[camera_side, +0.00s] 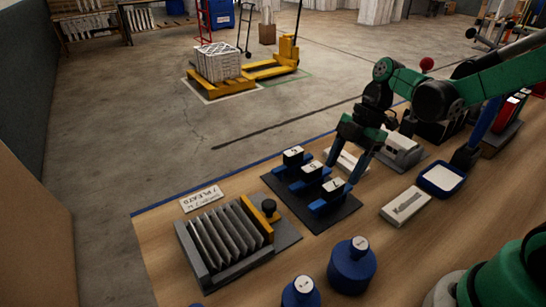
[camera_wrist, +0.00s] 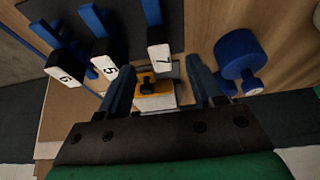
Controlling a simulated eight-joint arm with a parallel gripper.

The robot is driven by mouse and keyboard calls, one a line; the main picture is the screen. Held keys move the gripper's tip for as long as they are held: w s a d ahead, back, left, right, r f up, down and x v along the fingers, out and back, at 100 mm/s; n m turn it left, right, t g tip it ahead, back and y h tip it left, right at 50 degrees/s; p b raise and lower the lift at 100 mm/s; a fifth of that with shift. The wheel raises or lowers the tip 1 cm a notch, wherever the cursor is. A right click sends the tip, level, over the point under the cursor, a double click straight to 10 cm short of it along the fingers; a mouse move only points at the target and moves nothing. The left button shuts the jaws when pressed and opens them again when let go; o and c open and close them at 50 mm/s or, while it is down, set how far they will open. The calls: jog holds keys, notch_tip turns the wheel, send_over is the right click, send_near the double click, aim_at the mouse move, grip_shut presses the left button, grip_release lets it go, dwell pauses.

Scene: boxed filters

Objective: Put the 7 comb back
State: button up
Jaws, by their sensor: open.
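The 7 comb (camera_side: 331,197) is a blue piece with a white-topped black block, at the near end of the black mat (camera_side: 338,219). Its 7 label (camera_wrist: 159,57) shows in the wrist view, just ahead of and between my fingertips. The 5 comb (camera_side: 310,171) and the 6 comb (camera_side: 293,157) stand beside it; their labels read 5 (camera_wrist: 109,67) and 6 (camera_wrist: 66,78) in the wrist view. My gripper (camera_side: 341,174) is open and low over the 7 comb's far end; its fingers (camera_wrist: 162,70) are apart. Whether they touch the comb cannot be told.
A pleated filter (camera_side: 215,238) sits in a grey fixture with a yellow bar (camera_side: 257,217) and black knob, left of the mat. A "7 PLEATS" card (camera_side: 201,198) lies behind it. Blue round weights (camera_side: 351,268) stand in front. A blue-rimmed tray (camera_side: 442,180) is right.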

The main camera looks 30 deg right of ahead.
jog(key=s+r+m+t+h, duration=0.1)
jog(key=r+m+t+h, duration=0.1)
jog(key=m, duration=0.7)
jog(key=s+a+r+m+t+h, duration=0.1)
jog(key=s+r+m+t+h, duration=0.1)
jog(key=m+t, duration=0.3)
jog(key=r+m, duration=0.1)
jog(key=m, duration=0.3)
jog(key=shift+s+r+h, duration=0.15)
jog(key=shift+r+h, duration=0.15)
jog(key=shift+r, duration=0.05)
dwell(0.4)
